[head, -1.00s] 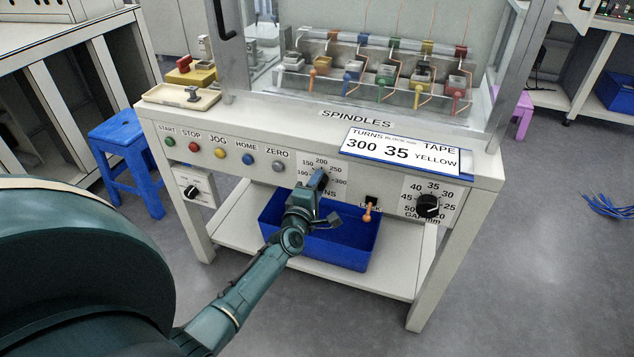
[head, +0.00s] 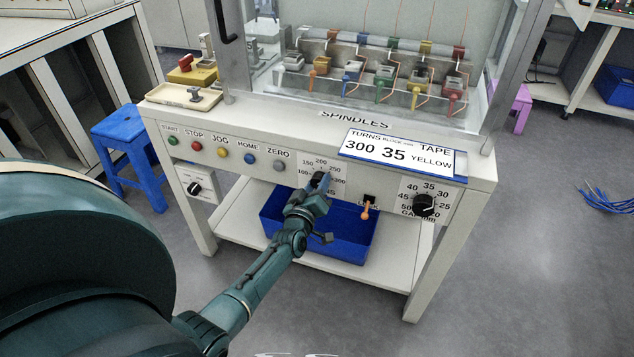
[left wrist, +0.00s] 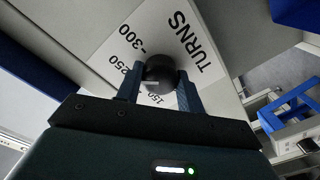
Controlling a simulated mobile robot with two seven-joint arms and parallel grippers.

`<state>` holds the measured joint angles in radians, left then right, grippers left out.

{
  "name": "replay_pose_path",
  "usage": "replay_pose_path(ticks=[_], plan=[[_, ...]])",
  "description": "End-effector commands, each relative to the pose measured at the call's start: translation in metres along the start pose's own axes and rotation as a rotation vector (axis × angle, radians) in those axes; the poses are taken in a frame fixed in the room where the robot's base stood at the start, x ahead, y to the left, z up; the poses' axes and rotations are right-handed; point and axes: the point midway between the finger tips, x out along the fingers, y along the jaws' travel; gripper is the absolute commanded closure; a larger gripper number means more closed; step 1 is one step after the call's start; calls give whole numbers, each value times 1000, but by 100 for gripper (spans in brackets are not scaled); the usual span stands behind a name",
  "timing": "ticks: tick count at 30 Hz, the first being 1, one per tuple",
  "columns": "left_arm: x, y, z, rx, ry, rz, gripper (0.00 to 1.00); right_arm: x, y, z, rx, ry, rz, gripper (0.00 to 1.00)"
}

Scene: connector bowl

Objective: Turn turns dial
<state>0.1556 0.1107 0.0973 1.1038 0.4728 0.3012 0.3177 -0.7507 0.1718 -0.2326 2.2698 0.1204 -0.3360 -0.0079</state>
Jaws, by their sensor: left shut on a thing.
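The turns dial is a black round knob (head: 319,179) on the front panel of the white machine, with a number scale around it from 100 to 300. My left gripper (head: 323,185) is shut on this knob, and its fingers hide part of it in the head view. In the left wrist view the knob (left wrist: 158,67) sits between the two blue-grey fingers (left wrist: 158,90). A small pale mark shows on the knob there, but I cannot tell which number it points at. The card (head: 402,153) on the machine reads 300 turns, 35, tape yellow.
A row of coloured buttons (head: 222,153) lies left of the dial. An orange lever (head: 366,210) and a black gap dial (head: 424,205) lie to its right. A blue bin (head: 345,245) stands on the shelf below. A blue stool (head: 125,150) is at the left.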

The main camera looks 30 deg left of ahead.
Motion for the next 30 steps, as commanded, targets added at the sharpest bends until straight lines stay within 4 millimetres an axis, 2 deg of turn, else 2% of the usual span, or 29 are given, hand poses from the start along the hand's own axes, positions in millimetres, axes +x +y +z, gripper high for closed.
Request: replay_pose_path(ticks=[18,30], plan=[[0,0,0,566,13,-3,85,7,-4,0,13,-36,-12,100],[0,-1,0,793,19,-4,85,7,-4,1,15,-44,-12,100]])
